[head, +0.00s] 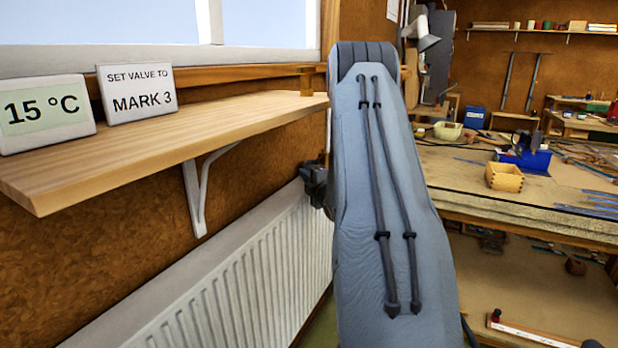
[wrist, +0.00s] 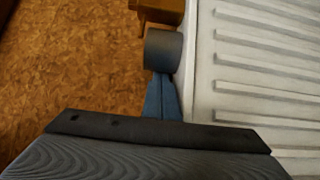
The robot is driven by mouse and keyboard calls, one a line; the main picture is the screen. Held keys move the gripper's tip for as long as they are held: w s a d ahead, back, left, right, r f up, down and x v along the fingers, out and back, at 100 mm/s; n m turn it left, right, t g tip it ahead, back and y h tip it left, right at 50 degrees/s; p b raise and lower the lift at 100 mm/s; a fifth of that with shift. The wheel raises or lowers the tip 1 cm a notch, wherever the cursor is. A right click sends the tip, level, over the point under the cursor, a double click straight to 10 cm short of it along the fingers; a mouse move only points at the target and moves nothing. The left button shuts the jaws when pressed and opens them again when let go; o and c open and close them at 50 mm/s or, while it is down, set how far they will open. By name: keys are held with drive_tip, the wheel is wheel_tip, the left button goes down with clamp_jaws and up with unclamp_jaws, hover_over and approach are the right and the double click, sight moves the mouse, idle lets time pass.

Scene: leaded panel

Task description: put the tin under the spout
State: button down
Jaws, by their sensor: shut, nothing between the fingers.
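I cannot make out a tin or a spout for certain in either view. In the wrist view my gripper (wrist: 160,84) has its two blue fingers together, with nothing between them. A dark grey cylinder (wrist: 163,50) is right at the fingertips, beside the radiator's edge. I cannot tell whether the fingers touch it, or whether it is a valve knob or something else. A brown block-like thing (wrist: 157,10) is just beyond it, cut off by the picture's top. In the head view my arm hides most of the gripper end.
A white radiator (head: 230,285) is under a wooden shelf (head: 200,130). On the shelf are a "15 °C" display (head: 45,113) and a card (head: 137,93) reading "SET VALVE TO MARK 3". A cluttered workbench (head: 460,185) at right holds a wooden box (head: 505,178) and a blue container (head: 527,158).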

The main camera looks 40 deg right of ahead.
drive_tip(key=shift+w, duration=0.3)
drive_tip(key=shift+s+d+b, duration=0.5)
drive_tip(key=shift+s+d, duration=0.15)
drive_tip(key=shift+d, duration=0.3)
